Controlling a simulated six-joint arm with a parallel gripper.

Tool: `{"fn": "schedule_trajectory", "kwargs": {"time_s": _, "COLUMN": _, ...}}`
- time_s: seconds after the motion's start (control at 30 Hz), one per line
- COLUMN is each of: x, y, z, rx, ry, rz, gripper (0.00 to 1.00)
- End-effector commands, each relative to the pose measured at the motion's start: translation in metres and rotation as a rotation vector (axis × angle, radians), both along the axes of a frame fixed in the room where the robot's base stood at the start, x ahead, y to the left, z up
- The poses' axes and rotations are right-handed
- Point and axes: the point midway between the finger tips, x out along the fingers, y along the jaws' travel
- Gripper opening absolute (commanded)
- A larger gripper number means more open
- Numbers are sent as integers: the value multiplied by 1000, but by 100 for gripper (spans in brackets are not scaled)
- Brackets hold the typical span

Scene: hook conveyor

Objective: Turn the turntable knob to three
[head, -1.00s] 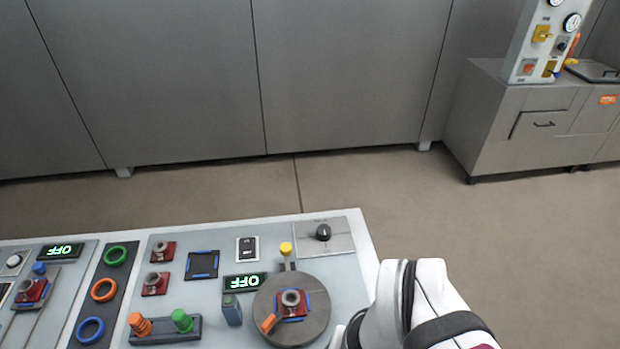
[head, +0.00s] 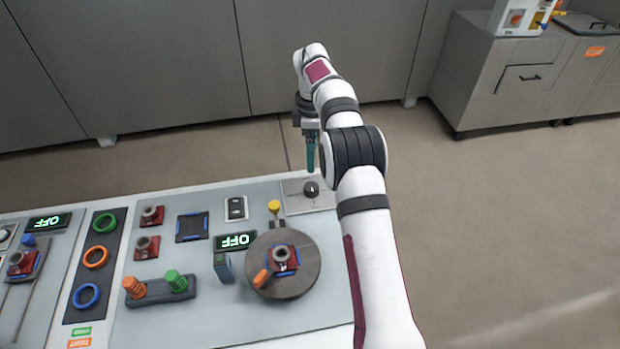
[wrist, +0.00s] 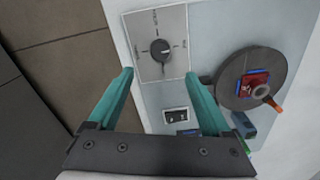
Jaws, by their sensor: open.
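The turntable knob (head: 311,189) is a small black dial on a grey square plate at the panel's far right corner. It also shows in the wrist view (wrist: 160,48), with small marks around it too blurred to read. My gripper (head: 311,160) points down above the knob plate. In the wrist view its teal fingers (wrist: 160,80) are apart and empty, with the knob a little beyond the tips and between them. The round grey turntable (head: 296,284) carries a red block with a grey ring; it also shows at right in the wrist view (wrist: 238,92).
A yellow-topped post (head: 274,207) stands close left of the knob plate. A rocker switch (head: 236,208) and a display reading OFF (head: 235,241) lie farther left. Orange and green pegs (head: 160,288) stand on a dark base. Floor is clear beyond the panel.

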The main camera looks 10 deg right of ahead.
Motion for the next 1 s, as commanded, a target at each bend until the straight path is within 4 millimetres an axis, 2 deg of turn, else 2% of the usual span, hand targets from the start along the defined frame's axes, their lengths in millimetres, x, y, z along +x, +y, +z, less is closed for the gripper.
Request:
{"fn": "schedule_trajectory", "kwargs": {"time_s": 0.2, "x": -1, "y": 0, "z": -67, "rx": 0, "ry": 4, "rz": -2, "gripper": 83}}
{"fn": "schedule_trajectory", "kwargs": {"time_s": 0.4, "x": 0, "y": 0, "z": -107, "rx": 0, "ry": 0, "rz": -2, "gripper": 83}}
{"fn": "schedule_trajectory", "kwargs": {"time_s": 0.57, "x": 0, "y": 0, "z": -120, "rx": -1, "ry": -2, "rz": -3, "gripper": 83}}
{"fn": "schedule_trajectory", "kwargs": {"time_s": 0.83, "x": 0, "y": 0, "z": -121, "rx": -1, "ry": -2, "rz": -3, "gripper": 83}}
{"fn": "schedule_trajectory", "kwargs": {"time_s": 1.0, "x": 0, "y": 0, "z": -121, "rx": -1, "ry": -2, "rz": -3, "gripper": 52}}
